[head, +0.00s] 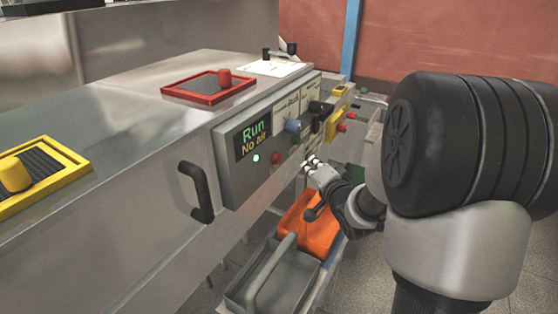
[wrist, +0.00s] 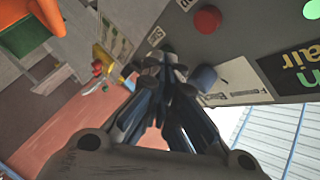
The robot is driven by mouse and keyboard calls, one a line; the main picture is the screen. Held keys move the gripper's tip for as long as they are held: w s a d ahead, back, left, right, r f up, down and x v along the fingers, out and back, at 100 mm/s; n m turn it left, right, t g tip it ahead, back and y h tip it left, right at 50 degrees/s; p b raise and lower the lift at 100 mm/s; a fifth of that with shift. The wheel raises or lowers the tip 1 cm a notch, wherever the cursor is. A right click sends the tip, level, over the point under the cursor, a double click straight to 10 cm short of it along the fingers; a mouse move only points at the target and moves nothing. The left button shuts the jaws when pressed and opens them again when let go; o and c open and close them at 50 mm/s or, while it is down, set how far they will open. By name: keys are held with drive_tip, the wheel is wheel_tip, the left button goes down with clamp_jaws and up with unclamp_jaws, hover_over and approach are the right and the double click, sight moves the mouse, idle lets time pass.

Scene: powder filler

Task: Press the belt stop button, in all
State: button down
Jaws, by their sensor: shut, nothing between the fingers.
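A grey control panel (head: 240,172) on the machine's front has a screen (head: 252,138) reading "Run" and a second line like "No air". Below the screen are a lit green button (head: 255,157) and a round red button (head: 277,158). The red button (wrist: 207,19) also shows in the wrist view, near the top edge. The panel labels are too small to tell which control is the belt stop. My gripper (head: 312,161) is shut and empty, in front of the panel's lower right. In the wrist view its fingertips (wrist: 164,62) are left of the red button, apparently apart from it.
A blue knob (head: 292,126) and a black knob (head: 318,107) stick out from the panel. A yellow box (head: 337,101) with red buttons is beyond. A black handle (head: 196,191) is left of the panel. An orange bin (head: 310,228) and a grey tray (head: 283,285) are below.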

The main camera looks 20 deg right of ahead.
drive_tip(key=shift+w+a+b, duration=0.25)
drive_tip(key=shift+w+a, duration=0.6)
drive_tip(key=shift+w, duration=0.2)
drive_tip(key=shift+w+a+b, duration=0.2)
drive_tip(key=shift+w+a, duration=0.6)
drive_tip(key=shift+w, duration=0.25)
drive_tip(key=shift+w+a, duration=0.3)
drive_tip(key=shift+w, duration=0.05)
drive_tip(key=shift+w+a+b, duration=0.3)
drive_tip(key=shift+w+b, duration=0.05)
drive_tip(key=shift+w, duration=0.05)
idle(0.7)
drive_tip(key=shift+s+d, duration=0.6)
drive_tip(key=shift+s, duration=0.15)
drive_tip(key=s+d, duration=0.1)
drive_tip(key=s, duration=0.1)
drive_tip(key=s+d, duration=0.2)
drive_tip(key=shift+p, duration=0.3)
